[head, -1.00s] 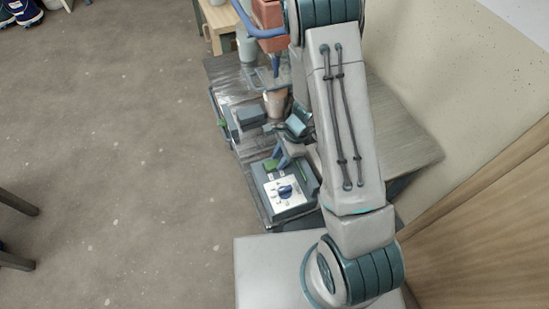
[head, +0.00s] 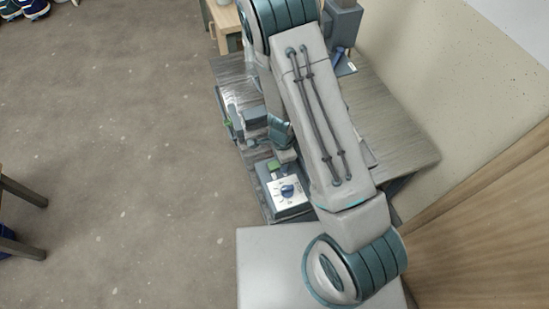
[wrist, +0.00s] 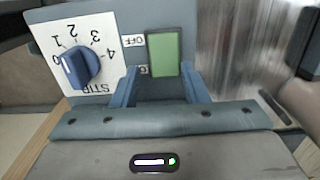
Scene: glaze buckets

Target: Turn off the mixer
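The mixer's control box (head: 287,193) stands on the workbench, with a white dial plate and a blue knob (head: 288,191). In the wrist view the panel appears upside down. Its blue knob (wrist: 80,66) sits on a dial numbered up to 4, with its white mark toward the 0 side. A green rocker switch (wrist: 164,54) lies beside the dial, with an OFF label by one end. I cannot tell which way it is tipped. My gripper (wrist: 157,84) is open and empty, its blue fingers spread just short of the switch. In the head view my arm mostly hides the gripper.
The grey workbench (head: 395,130) has free room at the right, beside the wall. A grey box-shaped unit (head: 343,22) stands at its far end. Another dark device (head: 255,117) sits on the left edge. Open floor (head: 130,140) lies to the left.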

